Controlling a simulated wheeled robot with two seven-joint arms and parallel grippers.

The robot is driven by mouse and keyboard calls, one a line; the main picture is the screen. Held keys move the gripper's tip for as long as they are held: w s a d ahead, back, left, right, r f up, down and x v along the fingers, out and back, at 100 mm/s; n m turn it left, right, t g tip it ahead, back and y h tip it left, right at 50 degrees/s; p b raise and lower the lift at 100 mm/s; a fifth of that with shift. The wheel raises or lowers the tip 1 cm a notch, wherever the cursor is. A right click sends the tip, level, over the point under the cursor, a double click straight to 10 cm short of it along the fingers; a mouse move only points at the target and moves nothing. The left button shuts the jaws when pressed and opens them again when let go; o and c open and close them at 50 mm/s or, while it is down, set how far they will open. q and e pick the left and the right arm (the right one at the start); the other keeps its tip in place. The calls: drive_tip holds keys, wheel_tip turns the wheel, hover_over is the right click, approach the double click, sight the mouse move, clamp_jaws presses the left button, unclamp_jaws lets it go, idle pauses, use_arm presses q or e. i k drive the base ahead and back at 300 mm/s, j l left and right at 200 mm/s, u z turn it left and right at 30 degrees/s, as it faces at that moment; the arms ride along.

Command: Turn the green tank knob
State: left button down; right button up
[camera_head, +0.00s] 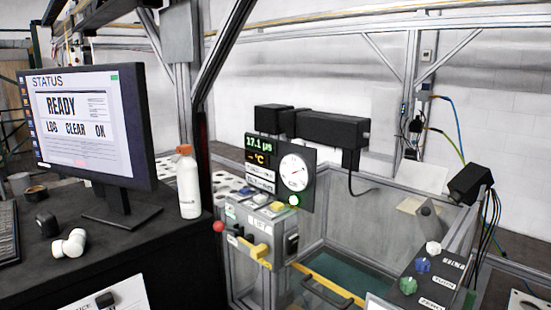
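A green knob (408,286) sits on the dark sloped control panel (399,299) at the lower right, beside the tank (362,270). It is the nearest knob in a row with a blue knob (422,265) and a white knob (433,248). White labels lie to the right of the knobs; one reads TILT. The angle of the green knob is too small to tell. Neither of my grippers shows in the head view.
A grey control box (245,226) with a yellow switch, a red ball-ended lever (219,226) and a gauge (293,172) stands left of the tank. A monitor (85,125) and white bottle (188,185) stand on the black desk. A black camera-like box (470,184) stands behind the knobs.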

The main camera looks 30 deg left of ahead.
sight(408, 285)
drive_tip(key=l+u, duration=0.15)
drive_tip(key=l, duration=1.15)
